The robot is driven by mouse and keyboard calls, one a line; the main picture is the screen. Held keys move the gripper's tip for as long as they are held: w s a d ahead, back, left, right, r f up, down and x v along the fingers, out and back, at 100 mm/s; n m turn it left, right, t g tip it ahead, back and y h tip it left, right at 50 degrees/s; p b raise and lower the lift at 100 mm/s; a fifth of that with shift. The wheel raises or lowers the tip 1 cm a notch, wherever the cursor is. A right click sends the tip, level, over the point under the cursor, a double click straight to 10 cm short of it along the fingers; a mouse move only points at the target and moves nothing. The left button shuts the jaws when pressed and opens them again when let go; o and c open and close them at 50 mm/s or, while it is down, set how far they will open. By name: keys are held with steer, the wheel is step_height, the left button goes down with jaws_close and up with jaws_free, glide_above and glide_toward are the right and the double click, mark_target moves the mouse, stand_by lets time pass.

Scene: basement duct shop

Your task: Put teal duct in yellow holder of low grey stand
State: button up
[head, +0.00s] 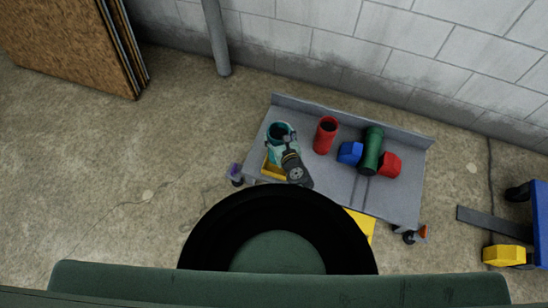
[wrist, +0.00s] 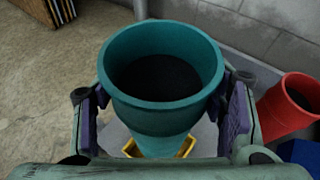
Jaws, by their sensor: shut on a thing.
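The teal duct (wrist: 160,110) is an open-topped tube standing upright between the purple-padded fingers of my gripper (wrist: 163,118). My gripper is shut on it from both sides. In the head view the teal duct (head: 281,131) shows at the left end of the low grey stand (head: 335,190). A yellow holder (head: 271,169) lies under and in front of the duct, and its edges show below the duct in the wrist view (wrist: 186,148). The duct's lower end is hidden, so I cannot tell whether it sits inside the holder or above it.
On the stand are a red duct (head: 326,136), a blue piece (head: 350,152), a green duct (head: 371,150) and a red piece (head: 390,165). Another yellow part (head: 361,223) shows at the front edge. A block wall and grey pipe (head: 217,40) stand behind.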

step_height(320, 180, down, 9)
steer(key=b, duration=0.3)
steer(key=shift+f, duration=0.15)
steer(key=shift+f+b, duration=0.15)
steer(key=shift+b, duration=0.2)
steer(key=o, duration=1.9)
